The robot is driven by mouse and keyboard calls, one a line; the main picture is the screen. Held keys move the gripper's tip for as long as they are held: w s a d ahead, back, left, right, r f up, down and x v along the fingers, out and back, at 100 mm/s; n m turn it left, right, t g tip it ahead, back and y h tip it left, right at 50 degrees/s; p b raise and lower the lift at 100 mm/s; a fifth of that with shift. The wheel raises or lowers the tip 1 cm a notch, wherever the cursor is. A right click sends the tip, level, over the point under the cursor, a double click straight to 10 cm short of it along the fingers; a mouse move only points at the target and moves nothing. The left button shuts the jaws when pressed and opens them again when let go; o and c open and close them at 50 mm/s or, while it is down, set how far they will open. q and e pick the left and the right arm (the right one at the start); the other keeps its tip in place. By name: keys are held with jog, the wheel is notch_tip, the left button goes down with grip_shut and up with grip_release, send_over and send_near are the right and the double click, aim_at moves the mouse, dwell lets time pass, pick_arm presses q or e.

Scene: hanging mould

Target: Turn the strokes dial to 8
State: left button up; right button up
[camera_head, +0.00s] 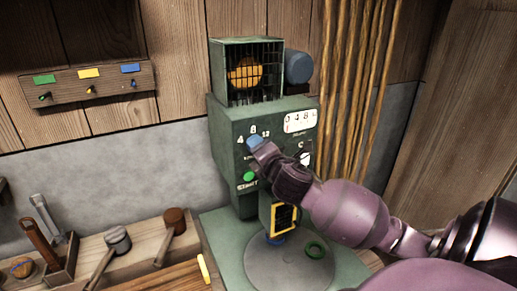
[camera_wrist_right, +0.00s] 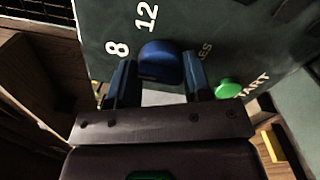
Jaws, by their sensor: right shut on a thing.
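The strokes dial is a blue round knob (camera_head: 253,141) on the front of a green machine (camera_head: 233,160), below the printed marks 4, 8 and 12. In the right wrist view the knob (camera_wrist_right: 160,62) sits between my two blue fingers, with 8 and 12 printed above it. My right gripper (camera_head: 260,149) is shut on the knob; it also shows in the right wrist view (camera_wrist_right: 160,80). Part of the dial is hidden by the fingers, and I cannot tell which number it points to. My left gripper is not in view.
A green START button (camera_head: 249,176) is just below the dial. A counter (camera_head: 300,121) is at the upper right of the panel, and a caged orange part (camera_head: 245,72) is on top. Mallets (camera_head: 117,241) lie at left. Ropes (camera_head: 350,100) hang behind at right.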

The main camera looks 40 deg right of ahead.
jog(key=o, duration=0.9)
jog(key=shift+s, duration=0.1)
jog(key=shift+b+v, duration=0.5)
jog(key=shift+v, duration=4.8)
jog(key=shift+s, duration=0.1)
